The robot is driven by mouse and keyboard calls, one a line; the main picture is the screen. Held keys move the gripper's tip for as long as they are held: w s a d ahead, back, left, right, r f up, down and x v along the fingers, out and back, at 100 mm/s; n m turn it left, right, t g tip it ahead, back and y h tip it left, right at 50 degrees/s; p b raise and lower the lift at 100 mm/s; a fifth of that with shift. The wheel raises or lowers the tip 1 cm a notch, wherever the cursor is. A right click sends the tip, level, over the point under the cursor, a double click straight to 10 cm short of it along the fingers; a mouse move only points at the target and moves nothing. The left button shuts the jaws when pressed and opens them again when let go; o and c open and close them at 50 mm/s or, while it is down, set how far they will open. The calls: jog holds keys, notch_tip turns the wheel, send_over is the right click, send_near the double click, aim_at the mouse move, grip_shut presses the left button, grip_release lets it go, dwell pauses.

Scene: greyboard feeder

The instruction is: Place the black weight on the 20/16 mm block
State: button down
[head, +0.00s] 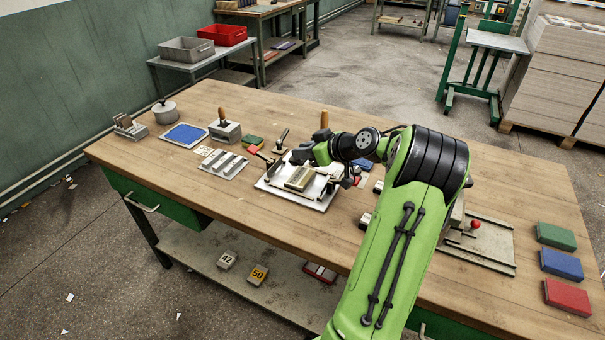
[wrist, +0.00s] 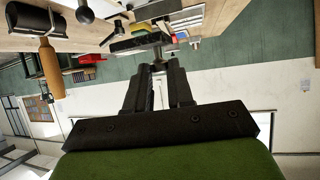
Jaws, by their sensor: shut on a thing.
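My gripper (wrist: 163,70) points away from the wrist camera, its two fingers close together on a thin grey stem. A dark flat piece, seemingly the black weight (wrist: 138,44), sits at the fingertips. In the head view my gripper (head: 313,153) is over the back of a white plate (head: 318,203) and the dark weight (head: 299,156) shows at its left end. A beige ribbed block (head: 299,178) lies on that plate, in front of the gripper. I cannot read a 20/16 mm marking, so I cannot tell which block it is.
A wooden-handled tool (head: 324,120) stands behind my gripper; its handle (wrist: 50,66) shows in the wrist view. A slotted plate (head: 222,164) and blue pad (head: 184,134) lie left. Green, blue and red blocks (head: 567,297) lie right. The bench's front left is clear.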

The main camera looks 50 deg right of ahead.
notch_tip(320, 180, down, 6)
jog(key=shift+f+b, duration=0.15)
jog(key=shift+b, duration=0.7)
jog(key=c, duration=1)
grip_release()
